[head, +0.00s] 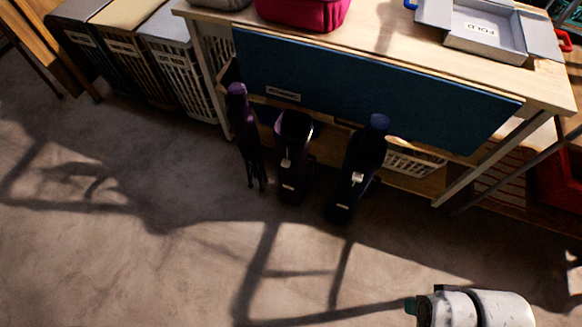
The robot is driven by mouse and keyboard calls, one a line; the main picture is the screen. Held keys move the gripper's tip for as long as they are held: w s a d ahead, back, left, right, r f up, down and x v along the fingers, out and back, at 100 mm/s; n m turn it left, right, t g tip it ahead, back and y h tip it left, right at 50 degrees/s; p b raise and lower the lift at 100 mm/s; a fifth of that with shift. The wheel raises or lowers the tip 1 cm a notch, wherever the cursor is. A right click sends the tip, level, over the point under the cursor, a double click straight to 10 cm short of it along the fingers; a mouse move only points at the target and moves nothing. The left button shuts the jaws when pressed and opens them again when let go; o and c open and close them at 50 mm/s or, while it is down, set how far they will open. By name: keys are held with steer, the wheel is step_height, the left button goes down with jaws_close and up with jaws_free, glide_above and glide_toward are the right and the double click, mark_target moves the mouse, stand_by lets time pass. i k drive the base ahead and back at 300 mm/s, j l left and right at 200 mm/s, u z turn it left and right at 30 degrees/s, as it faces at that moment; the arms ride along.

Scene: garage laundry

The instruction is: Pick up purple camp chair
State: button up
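Three dark, narrow upright items stand on the floor in front of the workbench. The left one is a slim purple bundle (243,122) with thin dark legs at its foot, and it looks like a folded camp chair. The middle one is a dark purple bag (292,160) with an open top and a small pale tag. The right one is a dark bundle (357,168) with a blue-purple top and a pale tag, leaning a little. Shadow makes their exact colours hard to tell. My gripper is not in view; only a white part of my arm shows at the bottom right.
The workbench (375,36) has a blue hanging panel (370,92) behind the bundles. A white basket (412,163) sits on its low shelf. Laundry hampers (180,72) stand at the upper left. A red bin (556,180) is at the right. The foreground floor is clear, crossed by shadows.

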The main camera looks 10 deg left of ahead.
mark_target(247, 137)
steer(key=i+u, duration=0.15)
steer(key=u, duration=0.2)
steer(key=i+l+u, duration=0.15)
steer(key=u, duration=0.2)
steer(key=i+l+u, duration=0.1)
steer(key=u, duration=0.2)
steer(key=i+l+u, duration=0.1)
steer(key=i+l, duration=0.2)
steer(key=i+l+u, duration=0.1)
steer(key=i+l, duration=0.2)
steer(key=l, duration=0.2)
steer(key=i+l+u, duration=0.1)
steer(key=i+l, duration=0.15)
steer(key=l, duration=0.2)
